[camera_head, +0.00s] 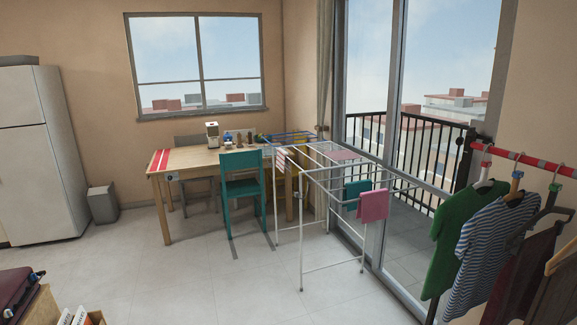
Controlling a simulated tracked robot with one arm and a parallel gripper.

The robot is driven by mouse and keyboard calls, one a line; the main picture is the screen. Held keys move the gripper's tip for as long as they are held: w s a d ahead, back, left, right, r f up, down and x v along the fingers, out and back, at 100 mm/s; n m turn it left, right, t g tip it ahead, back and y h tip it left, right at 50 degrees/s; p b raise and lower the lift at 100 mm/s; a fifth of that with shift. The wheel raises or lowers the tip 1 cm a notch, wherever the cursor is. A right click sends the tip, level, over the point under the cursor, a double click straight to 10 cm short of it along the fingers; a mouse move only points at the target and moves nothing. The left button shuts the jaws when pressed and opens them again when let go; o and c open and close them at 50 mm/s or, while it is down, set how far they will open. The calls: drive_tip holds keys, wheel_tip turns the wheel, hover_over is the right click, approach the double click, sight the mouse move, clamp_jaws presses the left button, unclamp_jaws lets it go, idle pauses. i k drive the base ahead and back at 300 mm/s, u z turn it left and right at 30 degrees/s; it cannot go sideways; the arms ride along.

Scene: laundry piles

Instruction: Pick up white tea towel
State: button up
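I cannot make out a plain white tea towel for certain. A white drying rack (301,240) stands right of centre, in front of the glass door. A teal cloth (357,190) and a pink cloth (374,205) hang at its near right end. A small pale cloth with reddish stripes (281,165) shows at its left side, partly behind the bars. It is too small to tell what it is. My gripper is not in view.
A wooden table (188,160) with small items and a teal chair (242,185) stand behind and left of the rack. A clothes rail (535,163) with hanging garments is at right. A fridge (35,150) and bin (102,205) are left. The floor (170,275) in front is clear.

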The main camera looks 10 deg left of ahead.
sight(282, 161)
drive_tip(key=u, duration=0.3)
drive_tip(key=i, duration=1.95)
drive_tip(key=u, duration=0.55)
drive_tip(key=i, duration=2.5)
drive_tip(key=z, duration=0.25)
drive_tip(key=i, duration=1.25)
drive_tip(key=z, duration=0.4)
drive_tip(key=i, duration=0.9)
drive_tip(key=z, duration=0.15)
